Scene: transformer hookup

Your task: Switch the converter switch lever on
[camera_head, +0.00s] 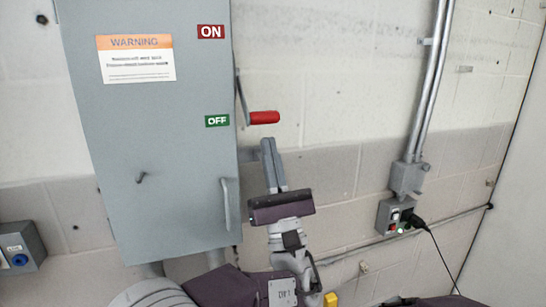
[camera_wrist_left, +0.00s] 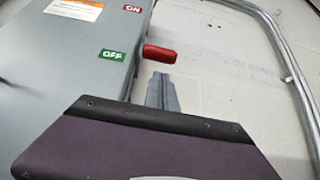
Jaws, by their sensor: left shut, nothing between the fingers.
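The converter box (camera_head: 150,180) is a grey cabinet on the wall at the left of the head view. Its switch lever (camera_head: 262,117) has a red handle on a thin grey arm at the box's right side. The handle is level with the green OFF label (camera_head: 217,120), below the red ON label (camera_head: 211,32). My left gripper (camera_head: 270,145) is shut and empty, its fingertips just below the red handle. In the left wrist view the fingertips (camera_wrist_left: 160,78) also sit below the red handle (camera_wrist_left: 160,54), with a small gap showing. My right gripper is not in view.
A warning label (camera_head: 136,58) is on the box front. A metal conduit (camera_head: 430,80) runs down the wall at the right to a small outlet box (camera_head: 395,215) with a black plug and cable. A grey socket with a blue cover (camera_head: 18,248) is at the lower left.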

